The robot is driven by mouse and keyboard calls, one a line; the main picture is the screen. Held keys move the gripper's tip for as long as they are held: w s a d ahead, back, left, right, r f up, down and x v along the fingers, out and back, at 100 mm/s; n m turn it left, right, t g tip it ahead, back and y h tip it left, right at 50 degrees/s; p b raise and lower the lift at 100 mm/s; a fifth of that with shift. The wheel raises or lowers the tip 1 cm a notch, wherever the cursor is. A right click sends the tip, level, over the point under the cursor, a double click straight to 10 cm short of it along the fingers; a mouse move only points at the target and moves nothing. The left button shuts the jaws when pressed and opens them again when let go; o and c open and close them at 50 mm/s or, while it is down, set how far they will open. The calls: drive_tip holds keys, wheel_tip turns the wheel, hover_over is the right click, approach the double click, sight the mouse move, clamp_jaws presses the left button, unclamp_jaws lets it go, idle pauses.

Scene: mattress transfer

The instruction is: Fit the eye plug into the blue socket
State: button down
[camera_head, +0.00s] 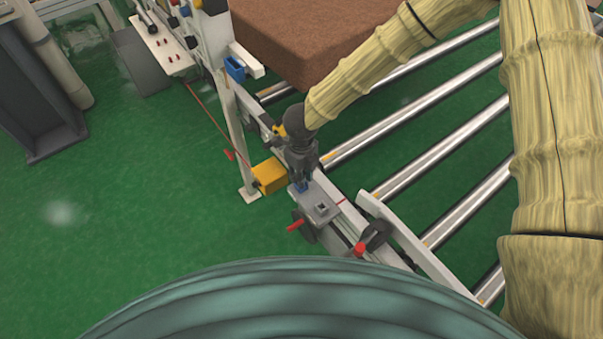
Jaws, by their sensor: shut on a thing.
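My gripper (300,178) points down at the near part of the conveyor's side rail, its fingers closed together. The eye plug is not clearly visible; what the fingers hold is mostly hidden by them. A small blue part (301,187), which looks like the blue socket, shows right under the fingertips at the far end of a grey block (325,213). I cannot tell whether the held piece is inside it, touching it or just above it. Another dark square opening (322,206) is on the block beside it.
A yellow box (270,175) is close left of my gripper. A red handle (296,225) and a red knob (360,249) are near the block. Steel rollers (420,105) run to the right, with a brown mattress (300,35) behind. Green floor (130,200) is open at left.

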drive_tip(key=shift+f, duration=0.6)
drive_tip(key=c, duration=1.2)
unclamp_jaws()
wheel_tip(320, 180, up, 12)
drive_tip(key=shift+d, duration=0.1)
